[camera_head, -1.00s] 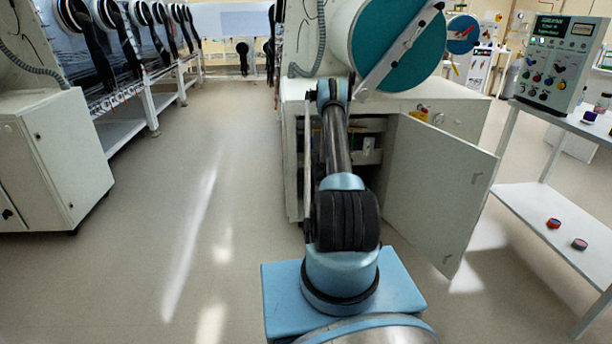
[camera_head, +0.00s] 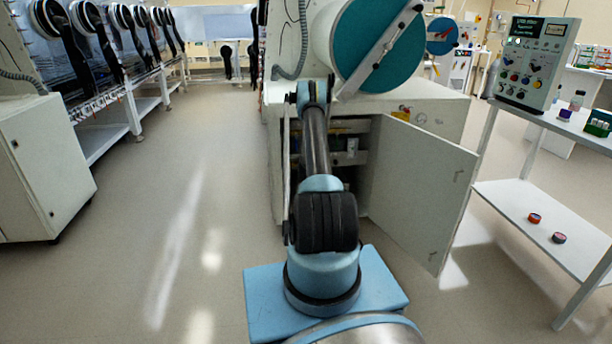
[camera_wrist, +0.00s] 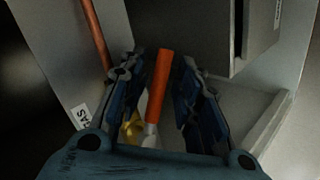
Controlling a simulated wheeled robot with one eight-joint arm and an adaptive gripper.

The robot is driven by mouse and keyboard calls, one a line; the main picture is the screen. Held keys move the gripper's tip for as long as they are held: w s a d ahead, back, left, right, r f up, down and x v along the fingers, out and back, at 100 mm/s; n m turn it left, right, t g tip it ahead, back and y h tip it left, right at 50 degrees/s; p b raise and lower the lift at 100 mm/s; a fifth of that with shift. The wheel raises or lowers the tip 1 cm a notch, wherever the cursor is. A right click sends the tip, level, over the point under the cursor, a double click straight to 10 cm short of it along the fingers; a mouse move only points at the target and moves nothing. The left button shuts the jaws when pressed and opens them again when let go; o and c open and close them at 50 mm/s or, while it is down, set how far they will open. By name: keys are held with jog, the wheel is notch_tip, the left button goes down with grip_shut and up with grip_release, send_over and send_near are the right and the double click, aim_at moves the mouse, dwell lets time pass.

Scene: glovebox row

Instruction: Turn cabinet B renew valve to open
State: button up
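In the wrist view an orange bar-like handle (camera_wrist: 161,80) stands between my gripper's fingers, with a pale grey fitting (camera_wrist: 150,136) at its lower end. It looks like the valve lever; no label on it can be read. My gripper (camera_wrist: 158,88) is open, with a dark blue finger on each side of the handle and gaps showing. I cannot tell whether either finger touches it. In the head view my arm reaches into the open white cabinet (camera_head: 276,170) under the glovebox. The gripper and valve are hidden there. No cabinet letter is legible.
The cabinet door (camera_head: 425,190) stands open to the right of my arm. In the wrist view a copper-coloured pipe (camera_wrist: 95,32) runs at the left and a dark box (camera_wrist: 195,30) is above right. A white shelf table (camera_head: 545,230) stands at right. Floor at left is clear.

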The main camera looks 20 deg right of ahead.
jog(key=shift+s, duration=0.1)
jog(key=v, duration=0.7)
jog(key=shift+s+r, duration=0.25)
jog(key=shift+r, duration=0.05)
jog(key=shift+a, duration=0.1)
